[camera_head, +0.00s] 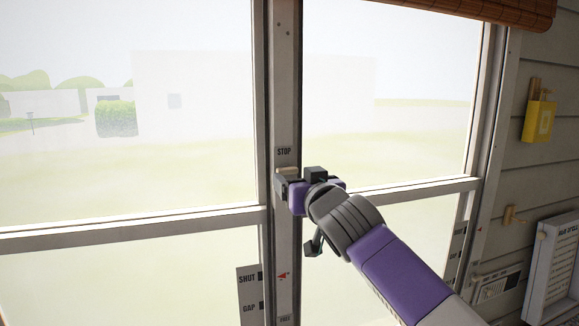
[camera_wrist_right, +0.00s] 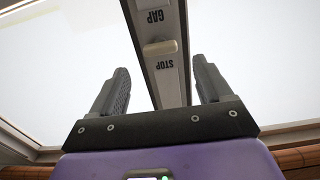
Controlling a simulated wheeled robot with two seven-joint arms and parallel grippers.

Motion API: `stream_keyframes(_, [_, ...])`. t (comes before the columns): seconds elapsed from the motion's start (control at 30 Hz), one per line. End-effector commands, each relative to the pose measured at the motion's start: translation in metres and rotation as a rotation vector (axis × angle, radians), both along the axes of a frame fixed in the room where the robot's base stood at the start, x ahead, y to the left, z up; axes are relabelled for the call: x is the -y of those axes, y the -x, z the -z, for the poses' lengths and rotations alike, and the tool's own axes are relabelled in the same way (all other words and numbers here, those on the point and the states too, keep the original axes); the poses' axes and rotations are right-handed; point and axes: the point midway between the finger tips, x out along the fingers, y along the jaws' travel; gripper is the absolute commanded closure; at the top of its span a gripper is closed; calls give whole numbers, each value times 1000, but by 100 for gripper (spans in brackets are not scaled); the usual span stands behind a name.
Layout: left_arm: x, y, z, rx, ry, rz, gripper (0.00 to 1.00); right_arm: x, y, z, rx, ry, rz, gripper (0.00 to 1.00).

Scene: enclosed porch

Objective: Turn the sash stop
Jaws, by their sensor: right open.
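The sash stop is a small cream oblong tab on the white window post (camera_head: 286,75). In the right wrist view the tab (camera_wrist_right: 161,48) lies crosswise on the post, between the words GAP and STOP, which read upside down. In the head view the tab (camera_head: 287,170) shows just below the STOP label (camera_head: 284,152), partly hidden by my right gripper (camera_head: 281,182). In the wrist view my right gripper (camera_wrist_right: 160,75) has its fingers apart, one on each side of the post, with nothing between them at the tips. My left gripper is not in view.
A plate marked SHUT and GAP (camera_head: 248,292) and a red arrow (camera_head: 283,276) are lower on the frame. Window panes flank the post. On the right wall hang a yellow holder (camera_head: 539,121), a wooden peg (camera_head: 513,217) and a white board (camera_head: 556,262).

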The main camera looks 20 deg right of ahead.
Motion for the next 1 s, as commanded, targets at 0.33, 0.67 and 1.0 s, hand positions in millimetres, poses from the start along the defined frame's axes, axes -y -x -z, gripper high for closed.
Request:
stream_keyframes(0.33, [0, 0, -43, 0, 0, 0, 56, -1, -45, -3, -4, 4, 3, 21])
stream_keyframes(0.67, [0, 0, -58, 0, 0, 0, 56, -2, -64, 0, -2, 1, 0, 21])
stream_keyframes(1.0, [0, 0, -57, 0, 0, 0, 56, -3, -65, 1, -1, 1, 0, 29])
